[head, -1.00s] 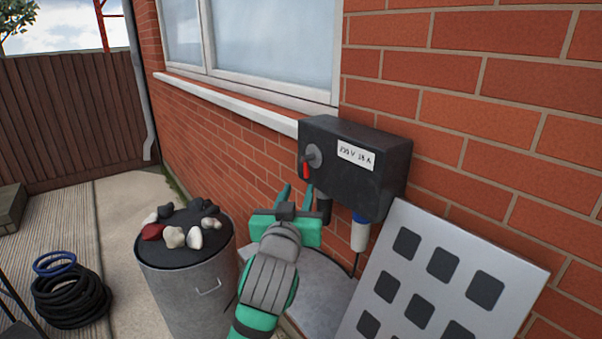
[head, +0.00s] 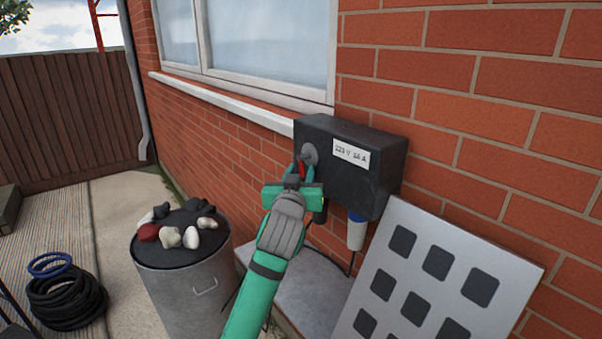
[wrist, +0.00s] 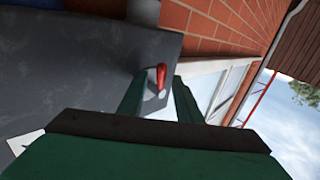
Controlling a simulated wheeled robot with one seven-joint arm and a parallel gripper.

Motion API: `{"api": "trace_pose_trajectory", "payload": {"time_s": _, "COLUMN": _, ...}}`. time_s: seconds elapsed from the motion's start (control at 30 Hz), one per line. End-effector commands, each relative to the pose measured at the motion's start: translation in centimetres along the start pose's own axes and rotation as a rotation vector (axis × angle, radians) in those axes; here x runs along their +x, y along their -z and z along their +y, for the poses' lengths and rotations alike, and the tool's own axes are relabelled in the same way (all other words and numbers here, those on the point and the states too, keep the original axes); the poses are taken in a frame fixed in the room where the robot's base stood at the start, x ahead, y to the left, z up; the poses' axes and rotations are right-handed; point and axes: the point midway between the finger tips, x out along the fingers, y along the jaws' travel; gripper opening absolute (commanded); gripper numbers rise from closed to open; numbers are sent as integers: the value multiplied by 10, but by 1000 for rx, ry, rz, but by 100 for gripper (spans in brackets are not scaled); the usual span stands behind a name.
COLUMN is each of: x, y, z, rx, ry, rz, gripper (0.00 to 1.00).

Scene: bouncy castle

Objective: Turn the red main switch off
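The red main switch (head: 302,170) is a small red lever on a round grey mount (head: 311,154) on the left of the dark box's front face. The dark box (head: 362,180) hangs on the brick wall and bears a white label. My gripper (head: 303,172) is at the switch, with its green fingers partly hiding the lever. In the wrist view the red lever (wrist: 161,77) shows between the two spread fingertips (wrist: 155,90). The fingers stand apart with a gap around the lever; I cannot tell whether either touches it.
A metal bin (head: 183,280) with several stones on its lid stands left of my arm. A white panel with dark squares (head: 440,270) leans at the right. A white and blue connector (head: 356,232) hangs under the box. Coiled hose (head: 66,300) lies far left.

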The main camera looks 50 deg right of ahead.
Motion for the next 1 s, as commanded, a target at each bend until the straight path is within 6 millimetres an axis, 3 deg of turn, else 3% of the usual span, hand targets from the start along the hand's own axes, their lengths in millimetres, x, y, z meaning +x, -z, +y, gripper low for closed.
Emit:
{"api": "trace_pose_trajectory", "payload": {"time_s": 0.13, "x": 0, "y": 0, "z": 0, "rx": 0, "ry": 1, "rz": 0, "gripper": 31}}
{"api": "trace_pose_trajectory", "payload": {"time_s": 0.27, "x": 0, "y": 0, "z": 0, "rx": 0, "ry": 0, "rz": 0, "gripper": 0}}
{"api": "trace_pose_trajectory", "payload": {"time_s": 1.0, "x": 4, "y": -3, "z": -3, "rx": 143, "ry": -5, "rz": 137, "gripper": 0}}
